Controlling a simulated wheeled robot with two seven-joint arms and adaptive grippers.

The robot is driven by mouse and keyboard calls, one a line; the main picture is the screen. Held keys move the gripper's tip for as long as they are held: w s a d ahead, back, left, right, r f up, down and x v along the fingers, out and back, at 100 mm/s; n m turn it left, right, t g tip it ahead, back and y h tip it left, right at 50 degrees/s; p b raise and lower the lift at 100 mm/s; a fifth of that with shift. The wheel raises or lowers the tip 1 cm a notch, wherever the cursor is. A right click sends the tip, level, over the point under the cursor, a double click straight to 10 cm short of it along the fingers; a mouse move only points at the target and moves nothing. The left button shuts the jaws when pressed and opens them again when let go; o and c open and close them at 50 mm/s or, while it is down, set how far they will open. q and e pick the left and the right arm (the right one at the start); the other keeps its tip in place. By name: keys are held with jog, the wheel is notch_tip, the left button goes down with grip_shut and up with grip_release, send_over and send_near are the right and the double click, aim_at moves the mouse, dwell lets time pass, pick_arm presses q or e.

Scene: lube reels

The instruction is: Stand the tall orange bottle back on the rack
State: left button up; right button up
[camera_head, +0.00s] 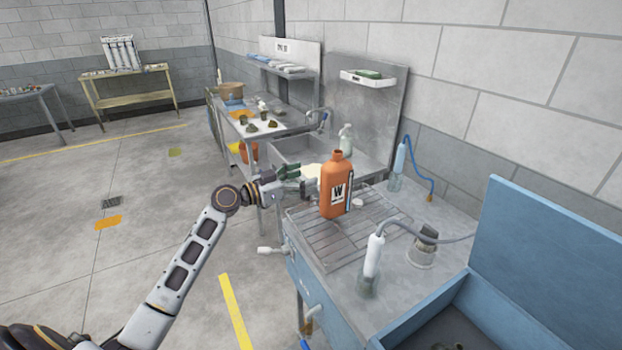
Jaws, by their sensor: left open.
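The tall orange bottle (333,186) with a white W label stands upright on the slatted metal rack (345,242), near the rack's far edge. My left gripper (300,180) is open just to the left of the bottle, with its fingers pointing at the bottle's side. I cannot tell whether a fingertip touches the bottle. My right gripper is out of view.
A sink (300,150) with a pump bottle (345,137) lies behind the rack. A white-handled tool with a hose (373,256) and a grey fitting (423,246) stand to the right. A blue open-lidded bin (545,270) fills the lower right.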

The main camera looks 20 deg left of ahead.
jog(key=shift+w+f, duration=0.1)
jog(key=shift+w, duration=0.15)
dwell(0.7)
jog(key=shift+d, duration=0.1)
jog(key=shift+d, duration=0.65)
